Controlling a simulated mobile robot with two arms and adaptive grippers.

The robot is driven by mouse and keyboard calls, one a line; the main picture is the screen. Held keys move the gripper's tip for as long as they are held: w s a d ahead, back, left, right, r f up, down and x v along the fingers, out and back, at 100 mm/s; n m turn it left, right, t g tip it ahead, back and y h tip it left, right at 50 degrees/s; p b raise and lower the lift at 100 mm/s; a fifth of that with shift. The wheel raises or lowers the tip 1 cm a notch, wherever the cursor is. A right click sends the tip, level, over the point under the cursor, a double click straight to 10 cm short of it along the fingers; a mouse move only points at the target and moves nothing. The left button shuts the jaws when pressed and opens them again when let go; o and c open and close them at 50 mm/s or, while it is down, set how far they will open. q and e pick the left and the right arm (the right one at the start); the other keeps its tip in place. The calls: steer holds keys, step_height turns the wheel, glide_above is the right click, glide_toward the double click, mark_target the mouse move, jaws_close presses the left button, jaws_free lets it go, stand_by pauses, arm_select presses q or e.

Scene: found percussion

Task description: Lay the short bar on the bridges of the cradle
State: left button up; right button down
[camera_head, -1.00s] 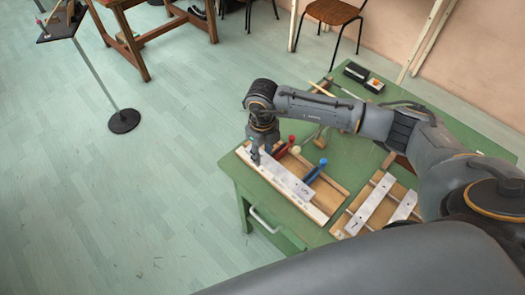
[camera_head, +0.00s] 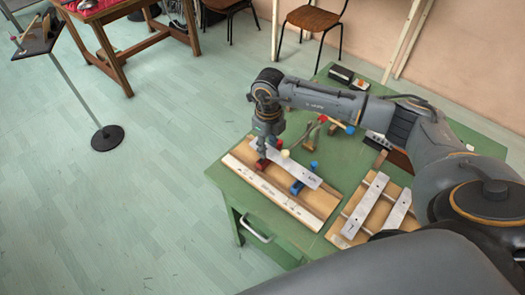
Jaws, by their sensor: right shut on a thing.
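The short bar (camera_head: 300,172) is a pale metal plate with a dark mark near its right end. It lies slantwise over the cradle (camera_head: 320,201), a wooden frame with a white strip along its front edge. The bar crosses above the red bridge (camera_head: 262,164) and the blue bridge (camera_head: 297,187), whose near ends show in front of it. I cannot tell if it touches them. My right gripper (camera_head: 262,153) points down and is shut on the bar near its left end. Its fingertips are small and partly hidden. My left gripper is not in view.
A second wooden frame (camera_head: 357,228) with two pale bars stands on the right of the green table (camera_head: 228,186). A mallet with a red and a blue part (camera_head: 325,119) and black boxes (camera_head: 341,74) lie behind. My right arm spans the table's back.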

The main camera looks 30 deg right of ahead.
steer(key=shift+a+f+b, duration=0.1)
steer(key=shift+f+b, duration=0.3)
steer(key=shift+f, duration=0.2)
steer(key=c, duration=0.8)
jaws_free()
steer(key=shift+c, duration=0.2)
steer(key=shift+r, duration=0.1)
step_height(320, 180, up, 12)
